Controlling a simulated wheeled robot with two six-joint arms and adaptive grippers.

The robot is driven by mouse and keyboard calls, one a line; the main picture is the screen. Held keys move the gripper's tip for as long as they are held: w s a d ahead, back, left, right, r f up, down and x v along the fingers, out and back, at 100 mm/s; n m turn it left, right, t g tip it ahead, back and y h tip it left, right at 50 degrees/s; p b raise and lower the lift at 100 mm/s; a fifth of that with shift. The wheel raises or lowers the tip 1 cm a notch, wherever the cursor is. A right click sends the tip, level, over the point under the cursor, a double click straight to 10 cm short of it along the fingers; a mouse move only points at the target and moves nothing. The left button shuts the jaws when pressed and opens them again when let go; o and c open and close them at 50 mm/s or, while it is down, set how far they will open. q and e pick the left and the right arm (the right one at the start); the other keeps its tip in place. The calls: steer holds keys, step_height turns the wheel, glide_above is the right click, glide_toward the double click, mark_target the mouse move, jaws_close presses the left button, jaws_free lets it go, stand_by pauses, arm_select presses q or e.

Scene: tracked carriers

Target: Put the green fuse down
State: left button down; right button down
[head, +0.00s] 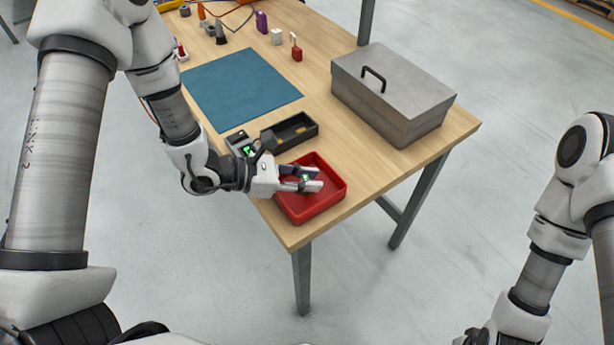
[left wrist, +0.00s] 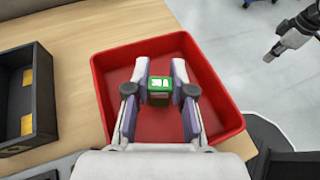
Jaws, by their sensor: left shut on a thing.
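The green fuse (left wrist: 160,88) is a small block with a white mark on its top. My left gripper (left wrist: 160,76) is shut on it, one finger on each side. In the head view my left gripper (head: 316,179) is over the red tray (head: 332,197), and a bit of the green fuse (head: 305,178) shows between the fingers. In the left wrist view the red tray (left wrist: 222,112) lies below the fuse; I cannot tell the gap to its floor. My right gripper (left wrist: 282,46) shows small at the upper right, its jaws too small to read.
A black bin (head: 305,133) with yellow parts stands beside the red tray. A grey metal box with a handle (head: 395,80) is at the table's right. A blue mat (head: 240,88) lies farther back, with small parts behind it. The table's front corner is close to the tray.

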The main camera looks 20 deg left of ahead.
arm_select(q)
steer(key=shift+s+f, duration=0.1)
steer(key=c, duration=1)
jaws_free()
